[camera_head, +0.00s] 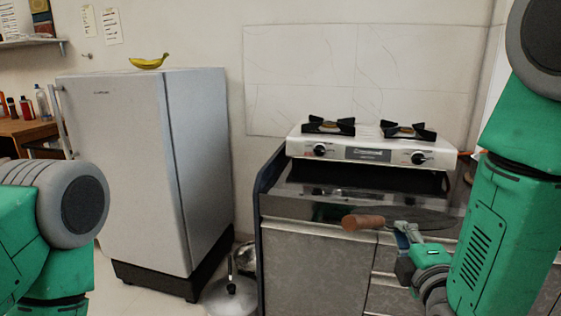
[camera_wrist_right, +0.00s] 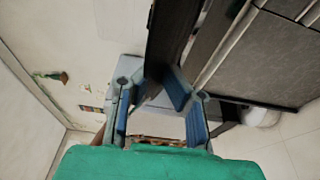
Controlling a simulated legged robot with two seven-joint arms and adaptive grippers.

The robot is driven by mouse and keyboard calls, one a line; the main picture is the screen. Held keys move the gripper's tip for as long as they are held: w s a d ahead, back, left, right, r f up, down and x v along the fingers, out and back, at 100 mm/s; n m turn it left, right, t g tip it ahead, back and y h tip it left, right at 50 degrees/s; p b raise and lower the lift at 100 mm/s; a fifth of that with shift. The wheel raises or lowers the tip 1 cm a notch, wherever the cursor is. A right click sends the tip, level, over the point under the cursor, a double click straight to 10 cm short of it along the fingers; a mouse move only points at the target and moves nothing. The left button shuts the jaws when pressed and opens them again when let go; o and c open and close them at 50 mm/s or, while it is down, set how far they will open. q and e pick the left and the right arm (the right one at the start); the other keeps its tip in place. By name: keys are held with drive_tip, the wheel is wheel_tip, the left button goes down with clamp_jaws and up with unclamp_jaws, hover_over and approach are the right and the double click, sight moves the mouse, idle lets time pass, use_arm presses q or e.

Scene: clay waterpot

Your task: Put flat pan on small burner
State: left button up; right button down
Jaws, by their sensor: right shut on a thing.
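The flat pan (camera_head: 420,217) is dark with a brown handle (camera_head: 363,222). It is in front of the stove's counter in the head view, seen at a low angle, with its handle pointing left. My right gripper (camera_head: 406,236) is shut on the pan near where handle and dish meet. In the right wrist view a dark part of the pan (camera_wrist_right: 172,35) runs up from between the blue fingers (camera_wrist_right: 155,95). The white stove has a left burner (camera_head: 328,126) and a right burner (camera_head: 408,131), both bare; I cannot tell which is smaller. My left gripper is out of view.
The stove (camera_head: 368,153) stands on a dark counter (camera_head: 310,197) above grey cabinets, against a tiled wall. A fridge (camera_head: 120,170) with a banana (camera_head: 149,62) on top stands left.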

drive_tip(key=s+f, duration=0.7)
drive_tip(key=f, duration=0.6)
